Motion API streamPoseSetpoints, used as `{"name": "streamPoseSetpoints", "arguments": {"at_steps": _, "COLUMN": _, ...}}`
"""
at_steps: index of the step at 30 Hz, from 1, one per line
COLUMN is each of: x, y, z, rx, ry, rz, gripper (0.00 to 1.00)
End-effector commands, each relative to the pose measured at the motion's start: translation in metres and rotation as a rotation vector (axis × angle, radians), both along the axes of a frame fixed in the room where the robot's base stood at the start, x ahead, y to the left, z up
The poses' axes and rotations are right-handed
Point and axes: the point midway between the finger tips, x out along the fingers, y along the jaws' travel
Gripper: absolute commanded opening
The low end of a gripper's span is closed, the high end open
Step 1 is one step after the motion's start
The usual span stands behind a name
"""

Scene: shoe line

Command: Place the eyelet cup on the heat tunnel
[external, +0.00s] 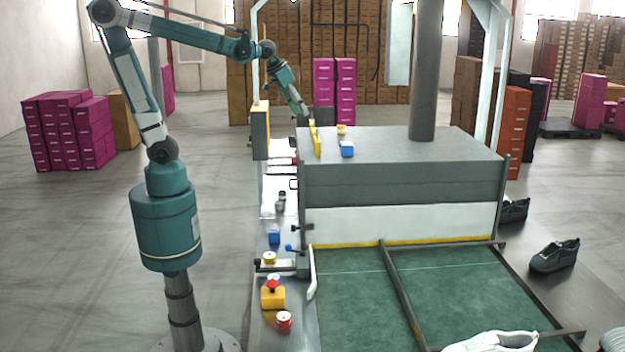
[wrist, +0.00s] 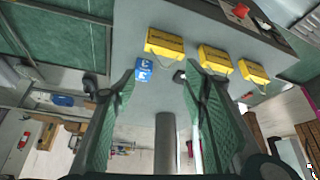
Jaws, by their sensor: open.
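The heat tunnel (external: 400,180) is the large grey box over the green belt, with a flat top and a dark pipe rising from it. My gripper (external: 303,120) is at the far left corner of its top, partly hard to make out. In the wrist view my gripper (wrist: 160,85) has its two green fingers spread apart, with nothing clearly held between them. I cannot tell for sure which item is the eyelet cup.
The ledge holds a blue item (external: 274,237), a yellow block with a red knob (external: 273,297) and a red tin (external: 284,320). Three yellow boxes, one here (wrist: 165,43), show in the wrist view.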

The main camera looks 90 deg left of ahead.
Motion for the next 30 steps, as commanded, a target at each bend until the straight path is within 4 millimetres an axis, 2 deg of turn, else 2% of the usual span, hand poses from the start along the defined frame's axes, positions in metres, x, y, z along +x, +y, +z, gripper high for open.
{"name": "streamPoseSetpoints", "arguments": {"at_steps": 3, "x": -0.023, "y": -0.022, "z": -0.005, "rx": 0.003, "ry": -0.011, "rz": -0.037, "gripper": 0.44}}
{"name": "streamPoseSetpoints", "arguments": {"at_steps": 15, "x": -0.097, "y": -0.081, "z": -0.029, "rx": 0.016, "ry": -0.049, "rz": -0.158, "gripper": 0.44}}
{"name": "streamPoseSetpoints", "arguments": {"at_steps": 24, "x": -0.149, "y": -0.116, "z": -0.057, "rx": 0.023, "ry": -0.078, "rz": -0.245, "gripper": 0.44}}
{"name": "streamPoseSetpoints", "arguments": {"at_steps": 30, "x": -0.173, "y": -0.131, "z": -0.074, "rx": 0.026, "ry": -0.092, "rz": -0.287, "gripper": 0.44}}
